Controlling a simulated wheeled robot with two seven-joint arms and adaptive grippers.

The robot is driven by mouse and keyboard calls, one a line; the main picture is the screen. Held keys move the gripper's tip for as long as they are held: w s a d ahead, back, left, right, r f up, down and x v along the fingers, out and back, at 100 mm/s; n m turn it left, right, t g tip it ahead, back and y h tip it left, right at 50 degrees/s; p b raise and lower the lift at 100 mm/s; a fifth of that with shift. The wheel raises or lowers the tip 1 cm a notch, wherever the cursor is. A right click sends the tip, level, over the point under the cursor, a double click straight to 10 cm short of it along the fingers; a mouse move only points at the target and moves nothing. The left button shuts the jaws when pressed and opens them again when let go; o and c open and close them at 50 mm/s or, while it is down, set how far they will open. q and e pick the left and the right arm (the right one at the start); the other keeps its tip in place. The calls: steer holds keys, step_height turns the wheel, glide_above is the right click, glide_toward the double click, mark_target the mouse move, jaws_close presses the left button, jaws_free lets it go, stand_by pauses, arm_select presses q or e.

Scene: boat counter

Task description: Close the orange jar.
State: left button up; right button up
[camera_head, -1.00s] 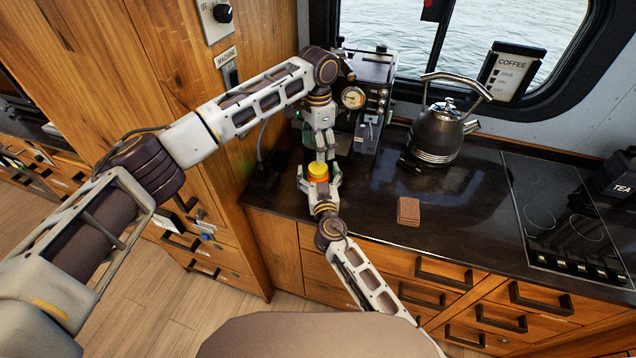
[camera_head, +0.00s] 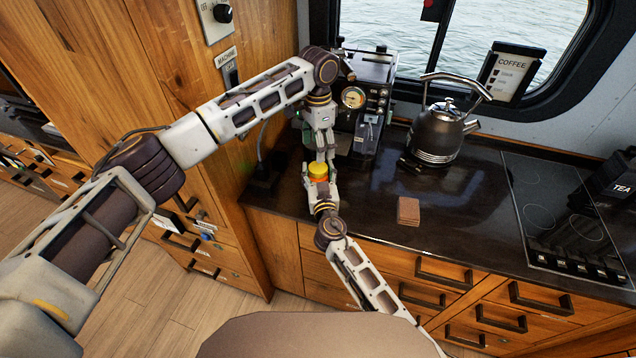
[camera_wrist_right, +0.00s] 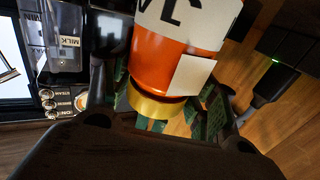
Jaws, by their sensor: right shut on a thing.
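The orange jar (camera_wrist_right: 160,55) has a white label and fills the upper middle of the right wrist view, which appears upside down. A yellow lid (camera_head: 318,169) sits at the jar's top; it also shows against the orange body in the wrist view (camera_wrist_right: 158,106). I cannot tell how tightly it is seated. My right gripper (camera_head: 320,185) is shut on the jar from the front. My left gripper (camera_head: 319,158) points down from above, with its fingertips at the lid. Whether they grip it is too small to tell.
The coffee machine (camera_head: 362,90) stands just behind the jar, with the kettle (camera_head: 437,135) to its right. A small brown stack (camera_head: 408,210) lies right of the jar. The wooden wall (camera_head: 200,105) is close on the left. The dark counter (camera_head: 465,195) is clear toward the cooktop (camera_head: 560,215).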

mark_target(318, 167)
arm_select(q)
steer(key=shift+m, duration=2.2)
steer(key=shift+f, duration=4)
steer(key=c, duration=0.9)
steer(key=o, duration=1)
steer(key=shift+c, duration=0.2)
